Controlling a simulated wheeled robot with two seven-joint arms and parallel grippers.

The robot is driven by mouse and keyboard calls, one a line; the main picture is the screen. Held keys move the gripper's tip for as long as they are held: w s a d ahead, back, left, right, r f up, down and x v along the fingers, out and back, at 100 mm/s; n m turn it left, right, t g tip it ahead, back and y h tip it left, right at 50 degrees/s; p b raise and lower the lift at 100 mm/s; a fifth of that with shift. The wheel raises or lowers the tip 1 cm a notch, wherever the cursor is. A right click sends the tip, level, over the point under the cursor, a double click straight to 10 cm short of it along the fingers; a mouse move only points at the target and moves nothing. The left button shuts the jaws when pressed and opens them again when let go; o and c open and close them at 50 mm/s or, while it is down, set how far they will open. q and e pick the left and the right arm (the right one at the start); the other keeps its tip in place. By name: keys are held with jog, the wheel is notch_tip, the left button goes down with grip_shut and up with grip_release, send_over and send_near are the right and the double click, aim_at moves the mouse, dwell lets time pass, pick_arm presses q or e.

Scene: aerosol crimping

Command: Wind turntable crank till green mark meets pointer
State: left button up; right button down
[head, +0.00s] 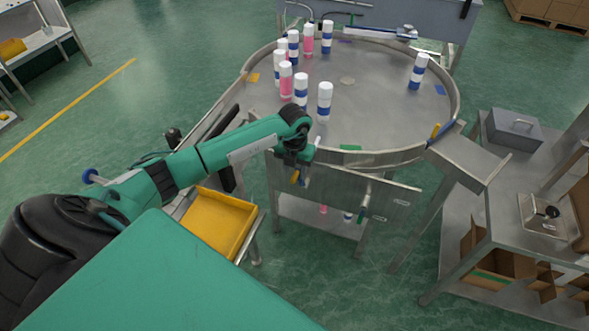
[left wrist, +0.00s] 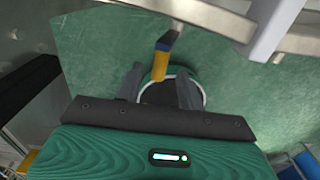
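The round grey turntable (head: 385,125) carries several spray cans. Its green mark (head: 350,147) lies near the front rim. A yellow piece (head: 435,131) stands at the right front rim; I cannot tell whether it is the pointer. My left gripper (head: 302,180) is below the front rim, beside the front panel. A small yellow handle (head: 295,177), apparently the crank's, is at the gripper. In the left wrist view, the yellow handle (left wrist: 160,62) shows between and just beyond the spread fingers of my left gripper (left wrist: 160,78). No grip on it is visible. My right gripper is out of view.
Pink and blue-white cans (head: 301,90) cluster at the turntable's left, and one can (head: 418,72) stands at the right. A yellow bin (head: 218,222) is below my left arm. A side table (head: 463,200) with a grey box (head: 514,130) stands at the right.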

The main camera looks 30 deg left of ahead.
pick_arm(q)
jog(key=shift+f, duration=0.9)
grip_shut()
jog(key=shift+d, duration=0.1)
